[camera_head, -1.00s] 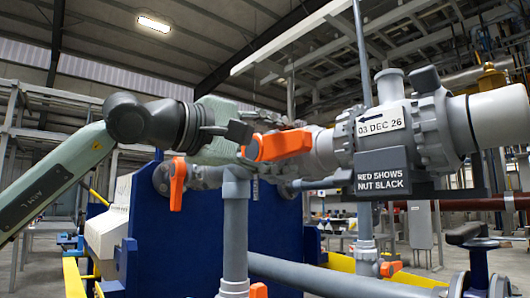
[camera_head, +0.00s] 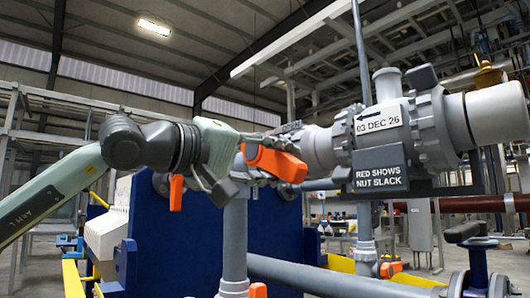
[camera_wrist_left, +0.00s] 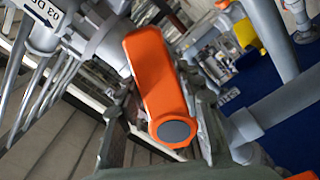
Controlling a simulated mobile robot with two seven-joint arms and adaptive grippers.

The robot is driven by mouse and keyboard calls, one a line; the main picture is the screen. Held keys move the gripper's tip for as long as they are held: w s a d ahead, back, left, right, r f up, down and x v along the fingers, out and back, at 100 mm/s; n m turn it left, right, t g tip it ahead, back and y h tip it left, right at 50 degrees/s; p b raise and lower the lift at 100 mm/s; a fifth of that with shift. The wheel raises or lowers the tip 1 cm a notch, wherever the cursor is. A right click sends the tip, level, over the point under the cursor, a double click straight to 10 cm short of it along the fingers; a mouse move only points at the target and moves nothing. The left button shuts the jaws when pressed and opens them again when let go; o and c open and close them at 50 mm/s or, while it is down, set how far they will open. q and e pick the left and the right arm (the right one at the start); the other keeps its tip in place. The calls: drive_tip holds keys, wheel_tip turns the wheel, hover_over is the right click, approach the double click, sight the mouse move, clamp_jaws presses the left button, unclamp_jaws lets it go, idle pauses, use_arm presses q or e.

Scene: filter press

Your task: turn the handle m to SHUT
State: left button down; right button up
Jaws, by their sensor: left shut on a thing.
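An orange lever handle (camera_head: 275,160) sits on the grey pipe at the left of the large grey valve body. No letter m is readable on it. My left gripper (camera_head: 244,166) comes in from the left, rolled over, and is shut on this handle. The handle slopes down to the right in the head view. My right gripper is not in view.
A second orange handle (camera_head: 176,192) hangs down at the left. The valve body carries a date tag (camera_head: 379,121) and a dark sign (camera_head: 379,169) reading "RED SHOWS NUT SLACK". A grey vertical pipe (camera_head: 234,240) and a blue panel (camera_head: 275,232) stand below my gripper.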

use_arm(q)
drive_tip(key=w+a+f+m+p, duration=0.2)
drive_tip(key=w+a+m+p, duration=0.1)
drive_tip(key=m, duration=0.9)
drive_tip(key=shift+w+a+f+p, duration=0.4)
drive_tip(key=shift+w+p, duration=0.15)
drive_tip(key=shift+w, duration=0.4)
drive_tip(key=c, duration=1)
unclamp_jaws()
drive_tip(key=shift+o, duration=0.2)
drive_tip(key=shift+d, duration=0.1)
drive_tip(key=shift+s, duration=0.1)
drive_tip(key=b+v, duration=0.2)
drive_tip(key=v, duration=0.5)
